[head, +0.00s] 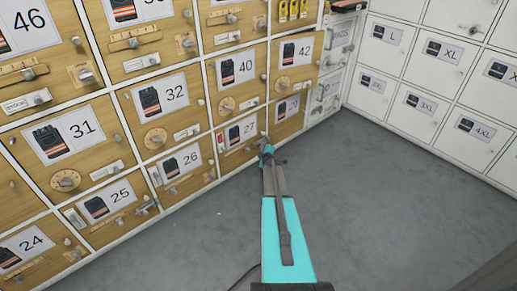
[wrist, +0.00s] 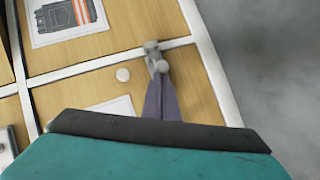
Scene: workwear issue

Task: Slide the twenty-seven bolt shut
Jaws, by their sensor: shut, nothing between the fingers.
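The locker door numbered 27 (head: 226,150) is a wooden front with a card showing a dark vest with an orange band. It is in the lower middle of the head view and looks closed. My gripper (head: 267,152) is shut and empty, at the lower right edge of this door.
Neighbouring doors 26 (head: 205,176), 40 (head: 255,88) and 29 (head: 277,117) carry small fittings close by. A round pale knob (wrist: 123,74) sits left of my fingertips in the wrist view. White lockers (head: 410,72) stand on the right. The grey floor (head: 365,190) is clear.

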